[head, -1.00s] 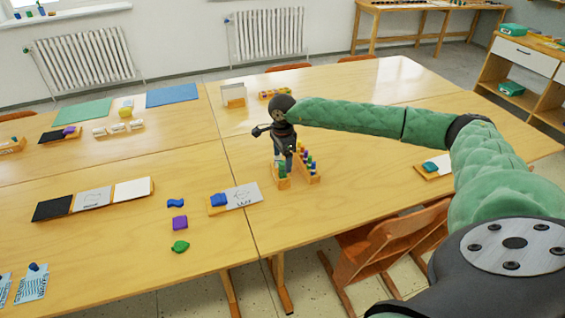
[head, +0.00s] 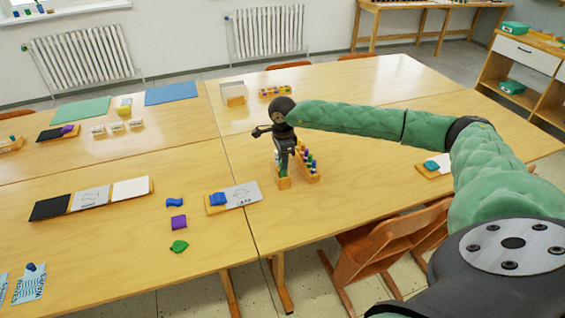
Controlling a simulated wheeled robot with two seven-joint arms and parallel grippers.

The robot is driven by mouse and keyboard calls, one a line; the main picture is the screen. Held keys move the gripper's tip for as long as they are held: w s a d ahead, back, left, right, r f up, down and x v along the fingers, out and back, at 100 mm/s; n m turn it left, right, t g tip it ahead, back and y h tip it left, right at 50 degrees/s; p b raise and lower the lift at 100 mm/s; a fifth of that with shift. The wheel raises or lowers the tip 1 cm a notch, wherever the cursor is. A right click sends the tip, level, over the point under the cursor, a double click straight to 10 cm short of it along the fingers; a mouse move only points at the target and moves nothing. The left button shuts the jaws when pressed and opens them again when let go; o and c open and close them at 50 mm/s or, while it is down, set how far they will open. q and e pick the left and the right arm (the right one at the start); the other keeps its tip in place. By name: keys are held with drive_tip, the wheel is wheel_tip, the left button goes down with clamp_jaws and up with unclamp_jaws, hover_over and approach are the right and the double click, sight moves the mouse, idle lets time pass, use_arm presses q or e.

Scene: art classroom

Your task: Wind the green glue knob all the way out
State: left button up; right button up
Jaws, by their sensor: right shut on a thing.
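My right gripper (head: 283,162) points down over a small orange stand (head: 284,184) on the table. It is shut on the small green piece at the top of this stand, which I take to be the green glue knob. The fingers hide most of it, so I cannot tell how far out it is wound. My left gripper is out of view.
An orange rack (head: 307,164) with several coloured knobs stands just right of the gripper. A card with a blue piece (head: 217,199) lies to the left, near loose blue, purple (head: 179,222) and green pieces. The table (head: 380,95) is clear at the back right.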

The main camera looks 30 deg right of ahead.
drive_tip(key=shift+r+m, duration=0.15)
drive_tip(key=shift+m, duration=0.85)
drive_tip(key=m, duration=0.2)
drive_tip(key=shift+m+b, duration=0.4)
drive_tip(key=m, duration=0.5)
drive_tip(key=shift+w+r+b, duration=0.1)
drive_tip(key=shift+r+b, duration=0.05)
drive_tip(key=shift+b, duration=0.15)
drive_tip(key=o, duration=1.5)
